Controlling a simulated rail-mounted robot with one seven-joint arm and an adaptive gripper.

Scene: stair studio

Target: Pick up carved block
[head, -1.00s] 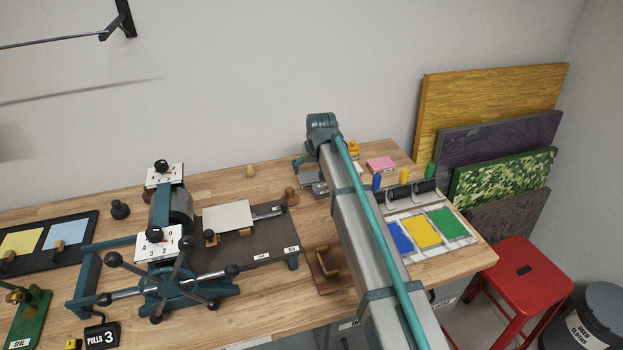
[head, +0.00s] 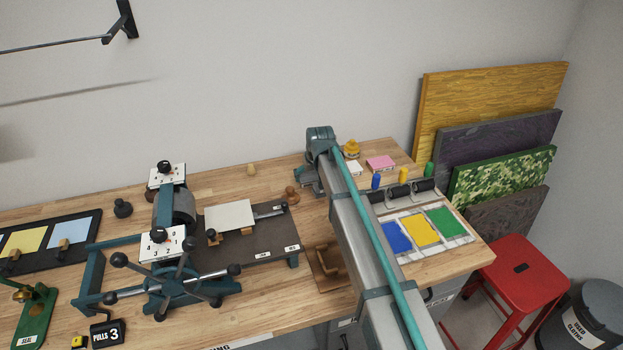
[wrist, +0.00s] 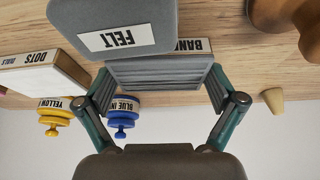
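A grey block (wrist: 160,72) with a ribbed, grooved face and a partly hidden label starting "BAN" lies on the wooden bench in the wrist view, between my fingers. It looks like the carved block. My gripper (wrist: 160,88) is spread wide, one finger at each side of this block. I cannot tell whether the pads touch it. A rounded grey block labelled "FELT" (wrist: 115,40) is close in front and covers part of the label. In the head view my gripper (head: 304,176) is low at the bench's back, and my arm hides most of this spot.
A white block labelled "DOTS" (wrist: 40,78), a yellow ink pot (wrist: 55,112) and a blue ink pot (wrist: 123,105) stand at left in the wrist view. A brown wooden knob (wrist: 290,22) and a tan cone (wrist: 273,99) are at right. The press (head: 170,255) stands left of my arm.

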